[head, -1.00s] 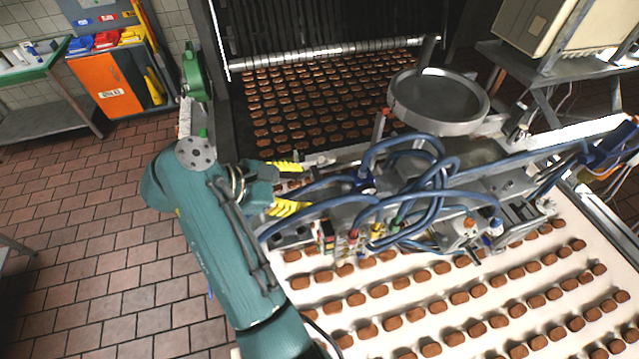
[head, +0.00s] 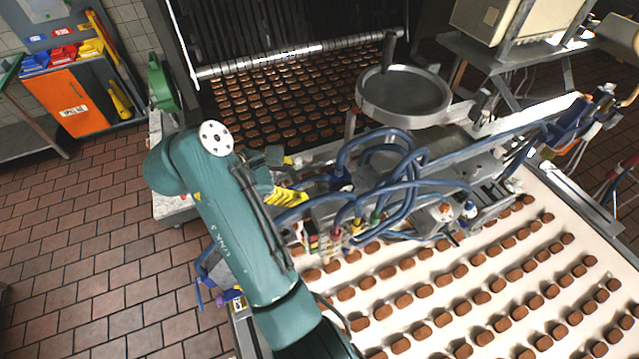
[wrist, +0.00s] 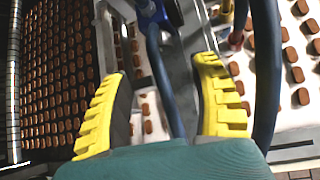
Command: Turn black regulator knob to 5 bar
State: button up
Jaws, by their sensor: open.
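My gripper (head: 288,178) has yellow ribbed fingers and is open, at the left end of the hose-covered machine. In the wrist view the fingers (wrist: 163,72) stand wide apart, with a dark blue hose (wrist: 157,75) running between them and not clamped. A dark blue fitting (wrist: 150,12) shows at the top of the wrist view, beyond the fingertips. A blue fitting (head: 342,178) also shows just right of my gripper in the head view. I cannot make out the black regulator knob, its scale or a pressure reading.
Blue hoses (head: 408,165) loop over the machine close to my gripper. A round metal hopper (head: 403,107) stands behind them. Brown biscuits lie in rows on the white belt (head: 400,300) in front and on a dark belt at the back. A thick hose (wrist: 266,70) passes right of my fingers.

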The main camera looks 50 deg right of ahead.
aim_at(317, 186)
jog(key=shift+s+d+f, duration=0.2)
jog(key=shift+d+f, duration=0.2)
jog(key=shift+d, duration=0.1)
jog(key=shift+d+f+b, duration=0.25)
jog(key=shift+f+b, duration=0.3)
jog(key=shift+b, duration=0.15)
jog(key=shift+s+d+f+b, duration=0.1)
jog(key=shift+d+f+b, duration=0.4)
jog(key=shift+b, duration=0.2)
jog(key=b+x, duration=0.3)
jog(key=x, duration=0.1)
jog(key=shift+s+d+f, duration=0.1)
jog(key=shift+s+d, duration=0.05)
jog(key=shift+d, duration=0.3)
jog(key=shift+d+f, duration=0.25)
jog(key=shift+f, duration=0.05)
jog(key=c, duration=1.1)
grip_shut()
jog(key=shift+f+b, duration=0.1)
jog(key=shift+b, duration=0.2)
